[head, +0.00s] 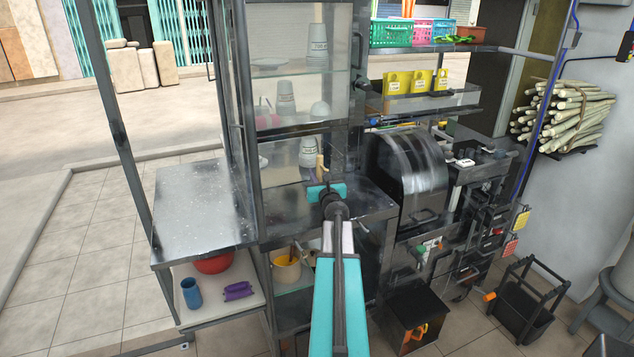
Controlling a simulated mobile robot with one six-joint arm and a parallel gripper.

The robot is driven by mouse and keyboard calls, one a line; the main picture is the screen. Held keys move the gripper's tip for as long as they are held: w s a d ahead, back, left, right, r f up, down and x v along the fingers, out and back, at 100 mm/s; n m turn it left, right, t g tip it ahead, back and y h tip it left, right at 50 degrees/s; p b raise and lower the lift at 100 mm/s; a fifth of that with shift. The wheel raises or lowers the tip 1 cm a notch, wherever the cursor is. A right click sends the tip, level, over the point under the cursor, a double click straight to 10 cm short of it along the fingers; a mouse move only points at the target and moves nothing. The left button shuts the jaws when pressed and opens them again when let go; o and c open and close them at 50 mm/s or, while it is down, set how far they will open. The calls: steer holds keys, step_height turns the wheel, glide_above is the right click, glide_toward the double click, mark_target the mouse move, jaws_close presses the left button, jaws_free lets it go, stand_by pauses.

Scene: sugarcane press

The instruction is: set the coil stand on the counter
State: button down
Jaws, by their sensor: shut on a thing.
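My gripper (327,190), with its teal body, is at the middle of the head view, over the steel counter (372,208) in front of the glass cabinet. It is shut on a small dark thing, which I take to be the coil stand (336,163); it is thin and mostly hidden behind the gripper. I cannot tell whether it touches the counter. A small tan piece (320,163) shows just beside it. Another steel counter top (200,212), bare, is on the left.
The glass cabinet (290,70) with stacked cups stands behind my gripper. The dark press housing (408,175) is close on the right. A cabinet post (240,100) separates the left counter. Below are a yellow pot (286,270), a blue cup (191,293) and a red bowl (214,263).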

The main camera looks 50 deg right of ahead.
steer(key=shift+d, duration=0.1)
steer(key=shift+w+d, duration=0.35)
steer(key=shift+d, duration=0.05)
step_height(320, 180, down, 3)
steer(key=shift+d+r+b, duration=0.1)
steer(key=shift+r+b, duration=0.05)
steer(key=shift+b, duration=0.65)
steer(key=shift+w+f, duration=0.1)
steer(key=shift+f, duration=0.3)
steer(key=shift+f+b, duration=0.15)
steer(key=shift+b, duration=0.25)
steer(key=c, duration=1.6)
jaws_free()
steer(key=shift+b+v, duration=1.05)
steer(key=shift+v, duration=5.1)
